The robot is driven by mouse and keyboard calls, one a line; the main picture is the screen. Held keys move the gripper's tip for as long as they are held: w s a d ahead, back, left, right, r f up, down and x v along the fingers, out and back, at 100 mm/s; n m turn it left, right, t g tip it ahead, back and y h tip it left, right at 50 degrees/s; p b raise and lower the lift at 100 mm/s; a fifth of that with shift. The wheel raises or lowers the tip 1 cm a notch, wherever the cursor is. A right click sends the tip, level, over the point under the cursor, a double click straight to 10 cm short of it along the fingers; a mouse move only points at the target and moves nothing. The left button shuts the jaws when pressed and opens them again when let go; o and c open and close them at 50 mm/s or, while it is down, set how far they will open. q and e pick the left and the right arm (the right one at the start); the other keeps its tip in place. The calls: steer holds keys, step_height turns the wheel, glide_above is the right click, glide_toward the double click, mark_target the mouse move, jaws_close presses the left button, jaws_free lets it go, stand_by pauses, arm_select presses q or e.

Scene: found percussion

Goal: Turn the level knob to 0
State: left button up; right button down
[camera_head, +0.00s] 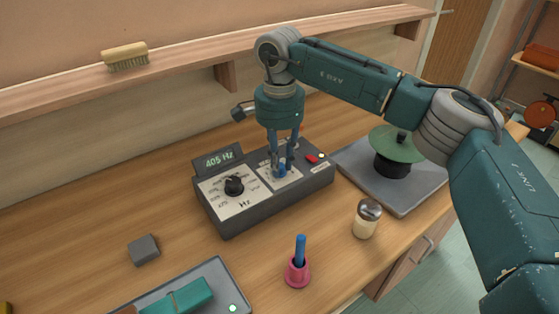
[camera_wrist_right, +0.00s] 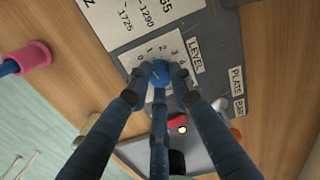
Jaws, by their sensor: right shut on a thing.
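The grey control box (camera_head: 222,221) stands on the bench and carries a blue level knob (camera_head: 282,169). In the right wrist view the level knob (camera_wrist_right: 161,72) sits on a white dial plate (camera_wrist_right: 140,57) marked with small numbers, beside the word LEVEL. My right gripper (camera_head: 281,160) reaches down from above with its fingers closed around the knob. In the right wrist view its fingers (camera_wrist_right: 160,88) cover part of the knob and the dial's lower side. I cannot tell which number the knob points to. My left gripper is not in view.
A black Hz knob (camera_head: 234,186) and a display (camera_head: 219,160) reading 405 Hz are on the box's left side. A red switch (camera_head: 311,159) is on its right.

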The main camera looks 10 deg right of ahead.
steer(key=shift+r+n, duration=0.1)
steer(key=shift+n, duration=1.6)
steer(key=c, duration=1.5)
jaws_free()
steer(key=shift+c, duration=0.2)
step_height(320, 180, up, 12)
